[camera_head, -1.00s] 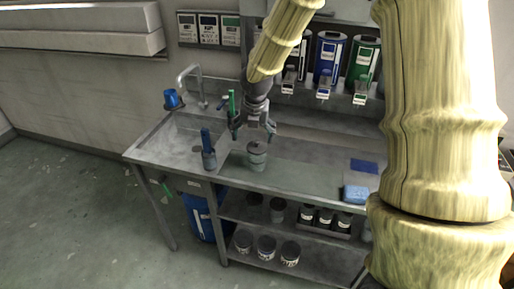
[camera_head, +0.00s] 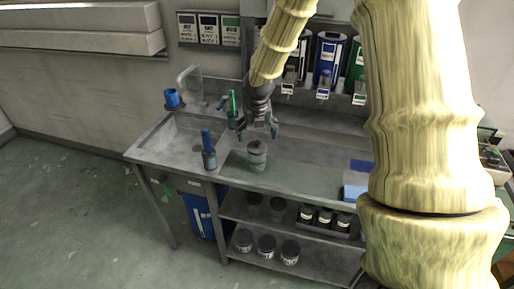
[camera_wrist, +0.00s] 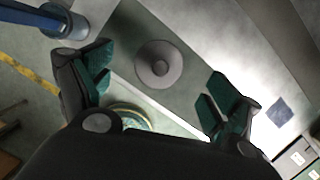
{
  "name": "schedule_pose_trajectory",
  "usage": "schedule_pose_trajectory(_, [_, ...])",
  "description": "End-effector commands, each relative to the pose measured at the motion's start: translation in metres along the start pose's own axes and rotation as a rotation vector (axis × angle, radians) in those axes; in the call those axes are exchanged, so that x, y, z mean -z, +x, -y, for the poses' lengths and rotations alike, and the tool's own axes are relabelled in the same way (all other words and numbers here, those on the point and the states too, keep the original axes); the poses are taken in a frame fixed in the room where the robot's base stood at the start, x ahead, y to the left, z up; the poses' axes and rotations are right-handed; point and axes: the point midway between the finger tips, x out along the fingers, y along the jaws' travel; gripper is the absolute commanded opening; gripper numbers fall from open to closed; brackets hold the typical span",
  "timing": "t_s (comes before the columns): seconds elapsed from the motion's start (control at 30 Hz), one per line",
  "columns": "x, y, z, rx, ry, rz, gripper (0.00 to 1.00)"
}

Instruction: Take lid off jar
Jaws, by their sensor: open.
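A grey-green jar (camera_head: 257,160) stands upright on the metal bench, with its lid (camera_head: 257,146) on top. The jar's body is hidden below the lid there.
A holder with a blue-handled tool (camera_head: 208,152) stands left of the jar; it also shows in the wrist view (camera_wrist: 62,22). A blue block (camera_head: 356,186) lies right. A sink (camera_head: 185,142) and blue cup (camera_head: 172,97) are left. Dispensers (camera_head: 328,62) hang behind. Tins (camera_head: 266,246) sit below.

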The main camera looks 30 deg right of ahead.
Motion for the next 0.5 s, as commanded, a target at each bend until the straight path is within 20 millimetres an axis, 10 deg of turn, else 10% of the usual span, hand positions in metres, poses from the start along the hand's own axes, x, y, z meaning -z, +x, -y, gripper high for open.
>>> schedule_pose_trajectory(0.5, [0.005,0.041,0.003,0.001,-0.001,-0.001,0.9])
